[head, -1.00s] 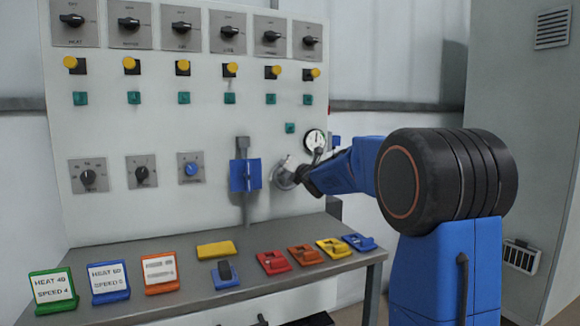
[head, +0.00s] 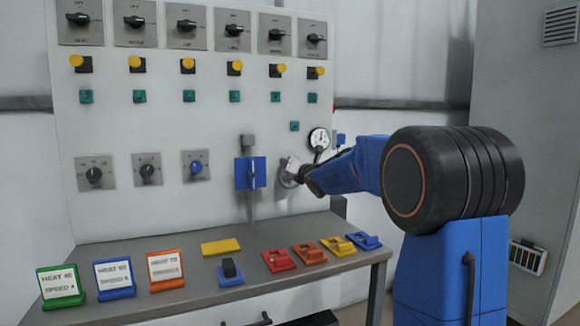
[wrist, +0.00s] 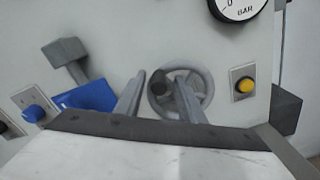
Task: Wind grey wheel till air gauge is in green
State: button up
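The grey wheel (wrist: 207,84) is a spoked handwheel with a dark knob (wrist: 159,83) at its left side in the wrist view. In the head view the wheel (head: 286,173) is partly hidden by my gripper (head: 300,174). In the wrist view my gripper (wrist: 160,82) is open, one finger left of the wheel and the other across its face. The knob shows between the fingertips; contact is unclear. The round white air gauge (head: 319,139) is above right of the wheel. Only its lower part (wrist: 237,9), marked BAR, shows in the wrist view; its needle and green band are not readable.
A blue lever box (head: 250,173) is left of the wheel. A yellow button (wrist: 244,85) is right of it in the wrist view. Dials and buttons cover the panel (head: 110,225). The bench (head: 200,292) below carries sign cards and coloured blocks.

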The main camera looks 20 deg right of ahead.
jog(key=shift+r, duration=0.1)
jog(key=s, duration=1.7)
jog(key=shift+s, duration=0.2)
jog(key=shift+a, duration=0.1)
jog(key=s+a+f+m+g, duration=0.4)
jog(key=s+f+m, duration=0.5)
jog(key=s, duration=0.4)
jog(key=s+a+f+m+g, duration=0.4)
jog(key=s+f+m, duration=0.6)
jog(key=s, duration=0.4)
jog(key=s+a+f+m+g, duration=0.4)
jog(key=s+f+m, duration=0.5)
jog(key=s, duration=0.5)
jog(key=shift+a+f+m+g, duration=0.35)
jog(key=shift+m+g, duration=0.25)
jog(key=shift+m, duration=0.5)
jog(key=shift+r, duration=0.1)
